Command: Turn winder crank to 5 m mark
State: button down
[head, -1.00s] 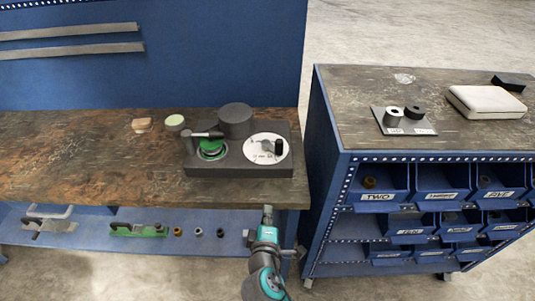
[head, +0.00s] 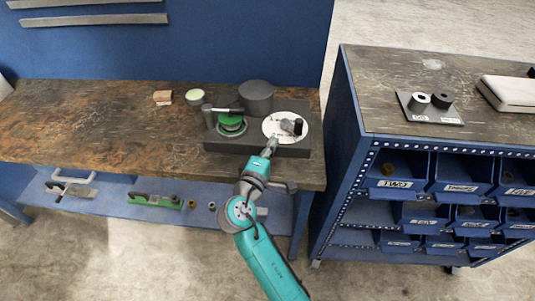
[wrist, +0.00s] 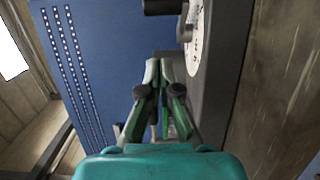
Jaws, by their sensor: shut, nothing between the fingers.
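The winder (head: 222,144) is a dark box on the wooden bench. Its white dial (head: 272,127) is on the right of the top, with small dark marks too fine to read. The crank (head: 292,127), a dark arm with an upright black knob, sits on the dial, pointing right. In the wrist view the crank knob (wrist: 165,6) and part of the dial (wrist: 196,40) show at the top. My gripper (head: 273,144) is shut and empty, just in front of the dial, apart from the knob. In the wrist view its fingertips (wrist: 159,68) are together.
A round pale-topped tin (head: 195,97) and a wooden block (head: 162,97) lie farther left. A blue cart (head: 345,160) with bins stands to the right, past a gap.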

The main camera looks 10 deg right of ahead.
jog(key=w+d, duration=0.1)
jog(key=d, duration=0.1)
jog(key=w+d, duration=0.2)
jog(key=shift+w+d, duration=0.4)
jog(key=shift+d, duration=0.55)
jog(key=shift+d, duration=0.1)
jog(key=shift+d+n+y, duration=0.2)
jog(key=shift+n+y, duration=0.1)
jog(key=shift+y, duration=0.1)
jog(key=shift+d+t, duration=0.1)
jog(key=shift+t, duration=0.3)
